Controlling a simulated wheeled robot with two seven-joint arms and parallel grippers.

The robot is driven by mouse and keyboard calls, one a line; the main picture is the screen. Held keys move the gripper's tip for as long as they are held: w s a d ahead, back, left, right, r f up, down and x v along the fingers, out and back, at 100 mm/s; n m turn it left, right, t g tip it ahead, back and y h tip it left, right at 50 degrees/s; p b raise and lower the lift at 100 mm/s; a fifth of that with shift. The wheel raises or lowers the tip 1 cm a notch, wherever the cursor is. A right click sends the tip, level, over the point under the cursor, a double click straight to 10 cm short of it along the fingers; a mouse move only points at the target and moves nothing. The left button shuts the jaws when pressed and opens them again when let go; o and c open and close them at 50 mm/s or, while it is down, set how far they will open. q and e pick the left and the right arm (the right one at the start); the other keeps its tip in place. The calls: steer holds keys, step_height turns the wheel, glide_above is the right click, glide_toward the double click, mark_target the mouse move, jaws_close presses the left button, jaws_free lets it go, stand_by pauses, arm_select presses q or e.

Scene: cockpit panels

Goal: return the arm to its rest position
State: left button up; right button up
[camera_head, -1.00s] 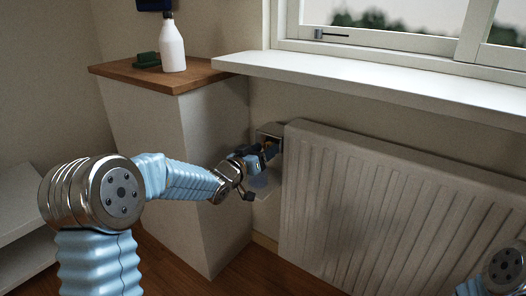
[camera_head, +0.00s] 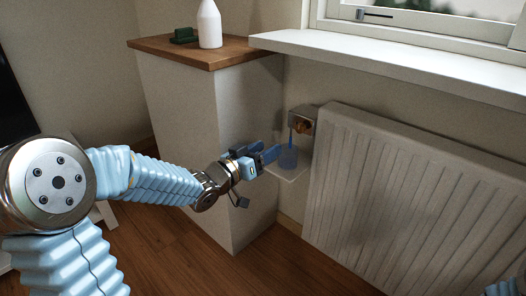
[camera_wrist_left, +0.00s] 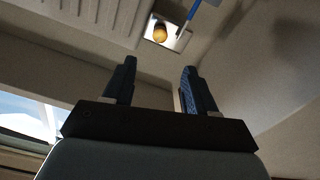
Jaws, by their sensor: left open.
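My left arm reaches in from the left in the head view. Its gripper (camera_head: 268,156) is open, with blue fingers pointing right towards the radiator corner. It is apart from the metal box (camera_head: 305,117) with a brass-coloured piece (camera_head: 303,127) inside. In the left wrist view the two fingers (camera_wrist_left: 158,88) stand apart with nothing between them. The brass-coloured piece (camera_wrist_left: 160,33) shows beyond them, beside a blue stick (camera_wrist_left: 190,14). My right gripper is out of view; only a bit of that arm shows at bottom right.
The white radiator (camera_head: 400,200) is to the right, under the windowsill (camera_head: 390,78). A wooden-topped pillar (camera_head: 190,52) bears a white bottle (camera_head: 209,27).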

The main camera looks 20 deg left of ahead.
arm_select(q)
steer(key=shift+s, duration=0.2)
stand_by(0.3)
steer(key=s+d+f+n+g+y+p, duration=0.1)
steer(key=s+d+f+g+p, duration=0.2)
steer(key=f, duration=0.8)
steer(key=d+f+n+g+y+p, duration=0.1)
steer(key=d+f+g+p, duration=0.2)
steer(key=f, duration=0.7)
steer(key=s+d+f+g+p, duration=0.1)
steer(key=s+d+f+g, duration=0.2)
steer(key=s, duration=0.8)
steer(key=s+d+f+n+g+p, duration=0.1)
steer(key=s+d+f+g, duration=0.3)
steer(key=s+f+g, duration=0.3)
steer(key=s+f, duration=0.4)
steer(key=f, duration=0.1)
steer(key=shift+f, duration=0.25)
steer(key=shift+w+d, duration=0.1)
